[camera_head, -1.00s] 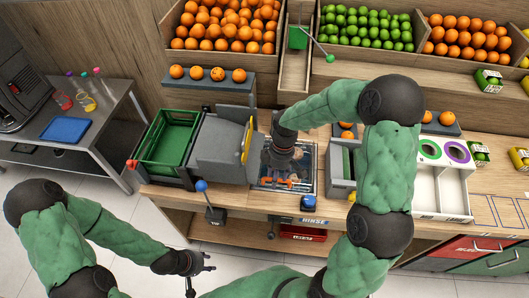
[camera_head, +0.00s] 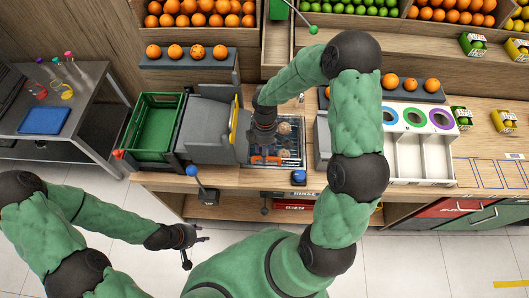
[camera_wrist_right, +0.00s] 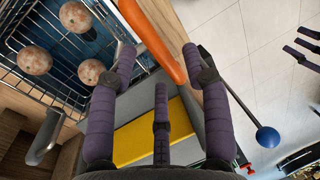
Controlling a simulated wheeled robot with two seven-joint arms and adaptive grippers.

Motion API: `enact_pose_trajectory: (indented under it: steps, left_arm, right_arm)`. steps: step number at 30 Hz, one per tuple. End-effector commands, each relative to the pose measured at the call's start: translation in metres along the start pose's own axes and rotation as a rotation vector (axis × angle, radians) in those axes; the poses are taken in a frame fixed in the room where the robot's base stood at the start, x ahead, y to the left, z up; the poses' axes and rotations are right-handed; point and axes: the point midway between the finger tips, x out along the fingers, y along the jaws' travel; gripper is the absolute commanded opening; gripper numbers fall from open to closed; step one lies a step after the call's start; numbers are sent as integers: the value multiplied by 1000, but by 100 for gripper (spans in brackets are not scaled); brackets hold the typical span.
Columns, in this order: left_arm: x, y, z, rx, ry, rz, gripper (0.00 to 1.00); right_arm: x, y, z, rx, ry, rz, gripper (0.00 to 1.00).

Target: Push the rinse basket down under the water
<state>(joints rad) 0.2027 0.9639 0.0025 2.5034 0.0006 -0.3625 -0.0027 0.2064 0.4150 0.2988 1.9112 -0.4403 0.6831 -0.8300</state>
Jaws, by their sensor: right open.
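The rinse basket is a wire basket (camera_wrist_right: 62,70) in the sink, with several brownish round fruits (camera_wrist_right: 34,60) in it; in the head view it sits in the sink on the counter (camera_head: 290,140). Its orange handle (camera_wrist_right: 155,42) runs between the spread fingertips of my right gripper (camera_wrist_right: 160,58), with no clear grip on it. In the head view the right gripper (camera_head: 262,140) is over the sink's left side and hides part of the basket. My left gripper (camera_head: 196,248) is open and empty, low in front of the counter.
A grey juicer (camera_head: 207,132) with a yellow panel stands left of the sink, beside a green crate (camera_head: 154,127). A blue-knobbed lever (camera_head: 191,171) juts out in front. A white bin with coloured rings (camera_head: 415,150) stands to the right.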

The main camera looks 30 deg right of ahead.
Motion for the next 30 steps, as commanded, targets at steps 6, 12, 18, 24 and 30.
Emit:
enact_pose_trajectory:
  steps: [6, 12, 18, 24, 30]
  left_arm:
    - [0, 0, 0, 0, 0, 0, 40]
    - [0, 0, 0, 0, 0, 0, 40]
    - [0, 0, 0, 0, 0, 0, 40]
    - [0, 0, 0, 0, 0, 0, 40]
    - [14, -5, -1, 0, 0, 0, 40]
  right_arm:
    - [12, 0, 0, 2, 1, -1, 49]
    - [12, 0, 0, 1, 1, 0, 49]
    - [12, 0, 0, 1, 1, 0, 6]
    - [12, 0, 0, 1, 1, -1, 0]
    - [32, 4, 0, 1, 0, -2, 0]
